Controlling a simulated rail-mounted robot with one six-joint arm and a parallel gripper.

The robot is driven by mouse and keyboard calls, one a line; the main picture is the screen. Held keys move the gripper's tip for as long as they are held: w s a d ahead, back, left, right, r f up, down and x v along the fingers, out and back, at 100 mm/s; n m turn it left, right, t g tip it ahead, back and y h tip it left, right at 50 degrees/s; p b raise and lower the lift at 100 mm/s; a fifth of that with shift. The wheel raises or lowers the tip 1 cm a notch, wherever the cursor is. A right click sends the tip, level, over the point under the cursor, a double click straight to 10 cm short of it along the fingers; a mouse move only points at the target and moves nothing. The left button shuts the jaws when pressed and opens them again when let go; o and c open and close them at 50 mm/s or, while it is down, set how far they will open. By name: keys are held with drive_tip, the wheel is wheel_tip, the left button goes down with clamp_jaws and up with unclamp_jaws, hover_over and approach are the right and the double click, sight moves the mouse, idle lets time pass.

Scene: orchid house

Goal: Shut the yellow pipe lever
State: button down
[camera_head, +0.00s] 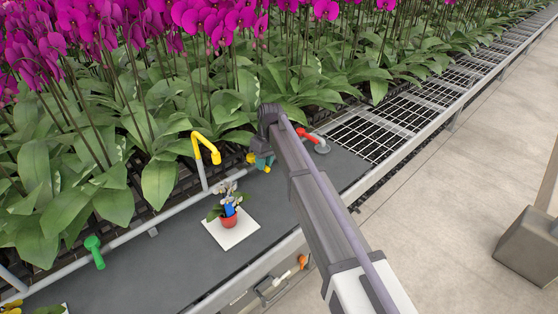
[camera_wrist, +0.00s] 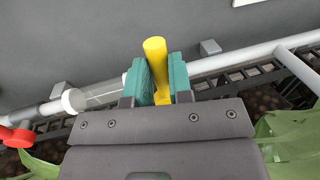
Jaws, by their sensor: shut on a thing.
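The yellow pipe lever (camera_wrist: 155,52) stands up between the two teal fingers of my gripper (camera_wrist: 161,82) in the wrist view. The fingers are closed on it from both sides. There the lever lies across the line of the grey pipe (camera_wrist: 235,57), not along it. Its lower part and its joint to the pipe are hidden by the fingers and gripper body. In the head view my gripper (camera_head: 262,161) is at the pipe along the back of the bench, with small bits of yellow showing beside the fingers.
A red lever (camera_head: 305,132) is to the right on the same pipe; a green lever (camera_head: 94,247) is at lower left. A yellow spout (camera_head: 207,148) rises left of my gripper. A potted orchid (camera_head: 229,217) stands on a white square (camera_head: 246,237). Leaves crowd behind the pipe.

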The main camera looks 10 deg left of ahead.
idle(0.3)
drive_tip(key=c, duration=1)
unclamp_jaws()
drive_tip(key=shift+w, duration=0.1)
drive_tip(key=shift+c, duration=0.2)
wheel_tip(320, 180, up, 11)
drive_tip(key=w+d+p, duration=0.1)
drive_tip(key=p, duration=0.9)
drive_tip(key=shift+w+d+f+p, duration=0.15)
drive_tip(key=shift+w+f+p, duration=0.05)
drive_tip(key=shift+w+p, duration=0.15)
drive_tip(key=s+d+m, duration=0.3)
drive_tip(key=s+d, duration=0.6)
drive_tip(key=d, duration=0.3)
drive_tip(key=s+d+m+t, duration=0.1)
drive_tip(key=s+d+m, duration=0.3)
drive_tip(key=s+d, duration=0.5)
drive_tip(key=s+d+m+h, duration=0.1)
drive_tip(key=s+d+m, duration=0.3)
drive_tip(key=s+d, duration=0.5)
drive_tip(key=shift+s+d+f+t, duration=0.2)
drive_tip(key=shift+d+t, duration=0.2)
drive_tip(key=shift+d, duration=3.6)
